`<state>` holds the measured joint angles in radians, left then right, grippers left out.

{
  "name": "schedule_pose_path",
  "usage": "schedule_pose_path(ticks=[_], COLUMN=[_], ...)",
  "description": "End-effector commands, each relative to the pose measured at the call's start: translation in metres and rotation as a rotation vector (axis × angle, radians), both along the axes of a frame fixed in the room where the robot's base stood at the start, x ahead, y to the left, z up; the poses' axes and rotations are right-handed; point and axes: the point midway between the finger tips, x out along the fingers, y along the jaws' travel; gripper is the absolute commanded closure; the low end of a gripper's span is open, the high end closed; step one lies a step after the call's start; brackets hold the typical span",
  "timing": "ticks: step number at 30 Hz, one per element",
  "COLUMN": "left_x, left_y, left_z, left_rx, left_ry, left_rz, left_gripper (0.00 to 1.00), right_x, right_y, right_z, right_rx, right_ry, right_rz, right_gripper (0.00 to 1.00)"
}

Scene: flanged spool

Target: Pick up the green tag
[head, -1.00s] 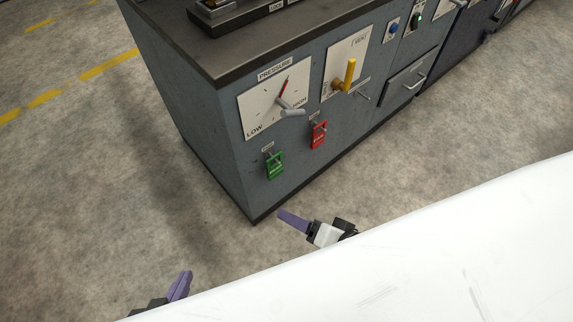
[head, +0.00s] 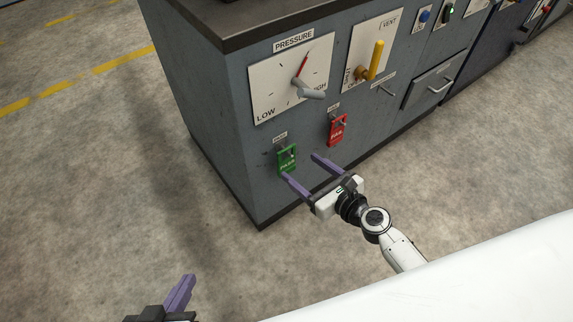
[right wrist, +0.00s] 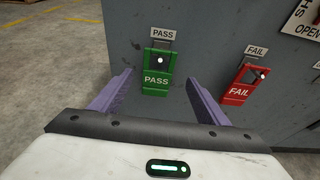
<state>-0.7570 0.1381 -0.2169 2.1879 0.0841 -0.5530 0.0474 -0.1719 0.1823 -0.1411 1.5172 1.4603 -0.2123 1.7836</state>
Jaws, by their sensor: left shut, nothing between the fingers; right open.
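The green tag (head: 287,161), marked PASS, hangs from a small peg on the grey cabinet's front, below the pressure dial. In the right wrist view the green tag (right wrist: 157,80) is ahead, between the lines of the two fingers. My right gripper (head: 304,167) is open and empty, its purple fingers pointing at the cabinet. One fingertip overlaps the tag's lower edge in the head view; I cannot tell whether it touches. The fingers also show in the right wrist view (right wrist: 160,85). My left gripper (head: 187,281) is shut and empty at the bottom left, well away from the cabinet.
A red FAIL tag (head: 337,130) hangs just right of the green one; it also shows in the right wrist view (right wrist: 244,80). Above are a pressure dial lever (head: 312,94) and a yellow vent handle (head: 376,60). The floor left of the cabinet is clear.

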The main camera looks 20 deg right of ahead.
Motion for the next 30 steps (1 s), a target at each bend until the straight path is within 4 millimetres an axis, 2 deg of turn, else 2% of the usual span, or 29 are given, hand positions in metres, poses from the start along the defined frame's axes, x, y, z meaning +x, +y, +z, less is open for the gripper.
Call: schedule_pose_path(ticks=[10,19,20,27,30], left_x=[0.009,0.008,0.008,0.008,0.008], left_y=[-0.009,-0.010,-0.010,-0.010,-0.010], left_z=[-0.009,-0.009,-0.009,-0.010,-0.010], left_rx=[0.003,0.003,0.003,0.003,0.004], left_ry=[0.028,0.036,0.036,0.037,0.037], left_rz=[-0.037,-0.041,-0.041,-0.041,-0.040], left_gripper=[1.00,1.00,1.00,1.00,1.00], right_x=[0.039,0.044,0.044,0.044,0.044], right_y=[0.018,0.020,0.020,0.020,0.020], right_z=[-0.018,-0.018,-0.018,-0.018,-0.018], right_rx=[-0.002,-0.002,-0.002,-0.002,-0.002], right_ry=[-0.001,0.000,0.000,0.000,-0.001], right_rz=[0.001,0.002,0.002,0.002,0.002], right_gripper=[0.31,0.31,0.33,0.73,0.75])
